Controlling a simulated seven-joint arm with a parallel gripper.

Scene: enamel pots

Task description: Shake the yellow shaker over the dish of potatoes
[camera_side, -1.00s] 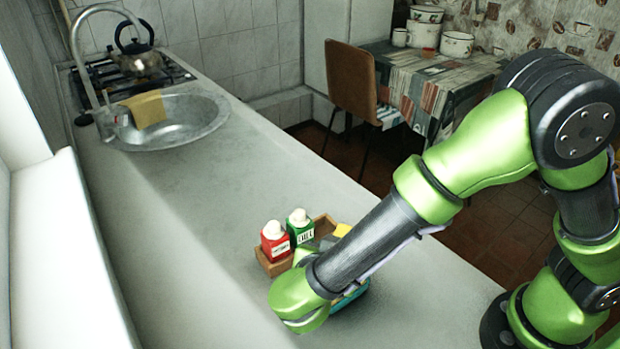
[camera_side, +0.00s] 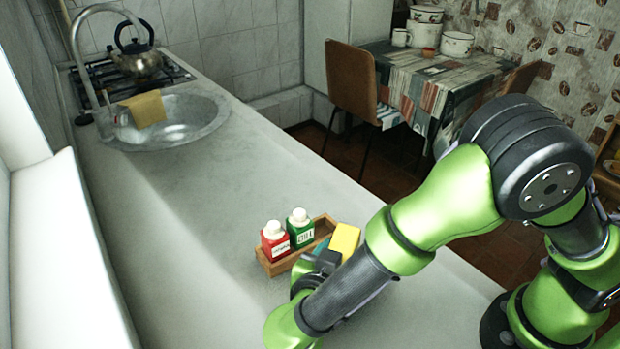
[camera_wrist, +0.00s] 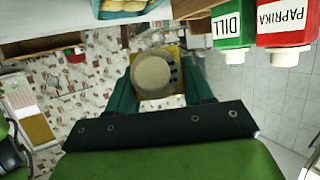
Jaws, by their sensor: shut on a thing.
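The yellow shaker (camera_side: 345,240) is held in my gripper (camera_side: 326,256), raised above the counter and tilted. In the wrist view the shaker (camera_wrist: 153,74) sits between the two teal fingers (camera_wrist: 160,88), with a pale round end and a row of dark dots facing the camera. The dish of potatoes (camera_wrist: 124,14) shows only in part at the top edge of the wrist view, which is upside down. In the side view I cannot make out the dish; my arm covers that area.
A wooden rack (camera_side: 279,263) holds a red paprika bottle (camera_side: 275,242) and a green dill bottle (camera_side: 300,230), close beside my gripper. The counter to the left is clear, up to the sink (camera_side: 180,125) with a yellow cloth (camera_side: 146,108).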

